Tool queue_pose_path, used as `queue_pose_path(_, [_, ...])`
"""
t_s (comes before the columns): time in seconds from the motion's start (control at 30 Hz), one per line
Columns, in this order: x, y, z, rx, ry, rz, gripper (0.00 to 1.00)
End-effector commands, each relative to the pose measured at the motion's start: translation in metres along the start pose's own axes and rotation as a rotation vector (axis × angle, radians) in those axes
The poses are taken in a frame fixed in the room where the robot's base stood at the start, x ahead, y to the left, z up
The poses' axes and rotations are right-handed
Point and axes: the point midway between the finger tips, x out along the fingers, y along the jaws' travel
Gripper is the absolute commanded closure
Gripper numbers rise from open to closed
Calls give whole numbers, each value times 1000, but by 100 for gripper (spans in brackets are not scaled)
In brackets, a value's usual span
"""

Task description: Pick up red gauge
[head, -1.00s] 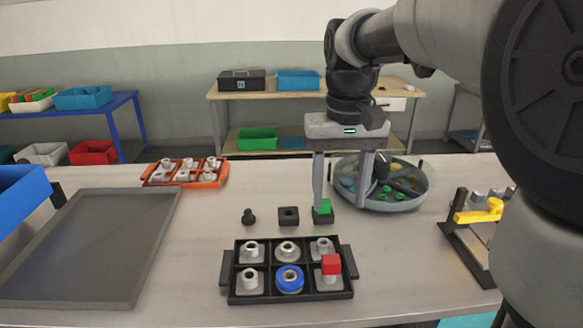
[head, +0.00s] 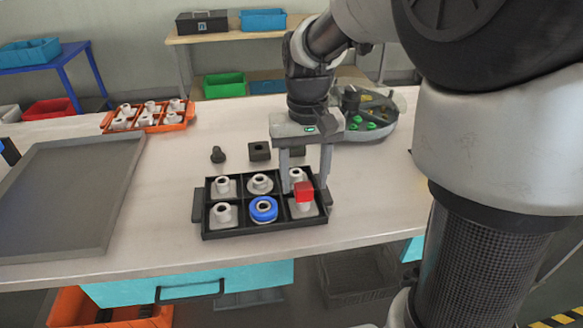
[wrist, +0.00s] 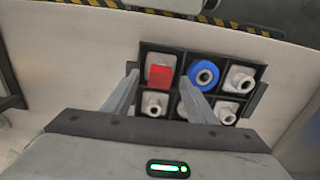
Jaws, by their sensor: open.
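The red gauge (head: 304,192) is a small red block on top of a pale fitting in the front right compartment of a black six-compartment tray (head: 222,233). In the wrist view the red gauge (wrist: 160,75) lies between the two finger tips, with a gap on each side. My gripper (head: 305,187) is open, its fingers pointing down over the right side of the tray. In the wrist view my gripper (wrist: 160,75) holds nothing. I cannot tell exactly how high the tips are above the tray.
A blue ring (head: 263,209) sits on the fitting left of the red gauge, and pale fittings fill the other compartments. Dark small parts (head: 260,151) stand behind the tray.

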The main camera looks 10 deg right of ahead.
Motion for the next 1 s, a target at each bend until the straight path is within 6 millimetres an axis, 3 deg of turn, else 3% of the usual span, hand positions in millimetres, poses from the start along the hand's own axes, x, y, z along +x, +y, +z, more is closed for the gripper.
queue_pose_path(0.03, [12, 0, 1, 0, -4, 0, 48])
queue_pose_path(0.13, [21, 0, 0, 0, -2, 0, 48])
queue_pose_path(0.43, [25, 0, 0, 0, 0, 0, 48])
queue_pose_path(0.7, [25, 0, 0, 0, 0, 0, 94])
queue_pose_path(1.0, [18, 0, 0, 0, 1, 0, 94])
